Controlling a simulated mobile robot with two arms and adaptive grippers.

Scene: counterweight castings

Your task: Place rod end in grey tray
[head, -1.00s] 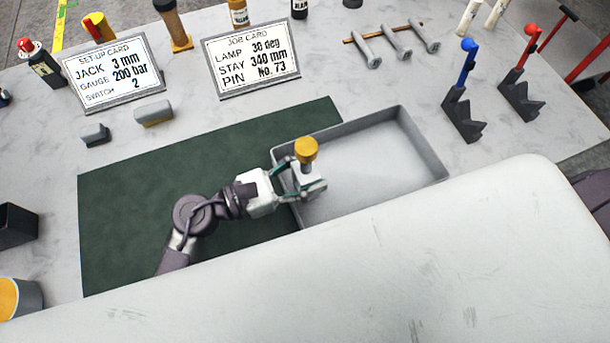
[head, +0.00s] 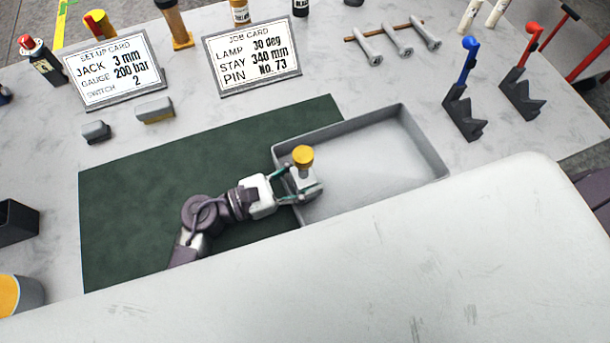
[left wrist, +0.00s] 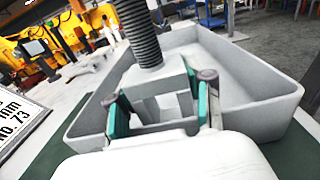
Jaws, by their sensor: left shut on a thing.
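The rod end is a pale grey forked block with a threaded stem and a yellow top (head: 303,157). In the left wrist view its grey fork (left wrist: 160,88) and dark threaded stem (left wrist: 139,30) show close up, with the stem pointing up. My left gripper (head: 300,186) is shut on the grey block, a green-padded finger on either side. It holds the rod end over the left part of the grey tray (head: 426,148). The gap between block and tray floor is hard to judge. The tray's visible floor is empty. My right gripper is not seen.
The tray overlaps a dark green mat (head: 130,215). Behind stand a job card (head: 252,58) and a set-up card (head: 114,72). Blue-tipped (head: 464,95) and red-tipped (head: 522,80) stands are right of the tray. A large pale surface fills the front.

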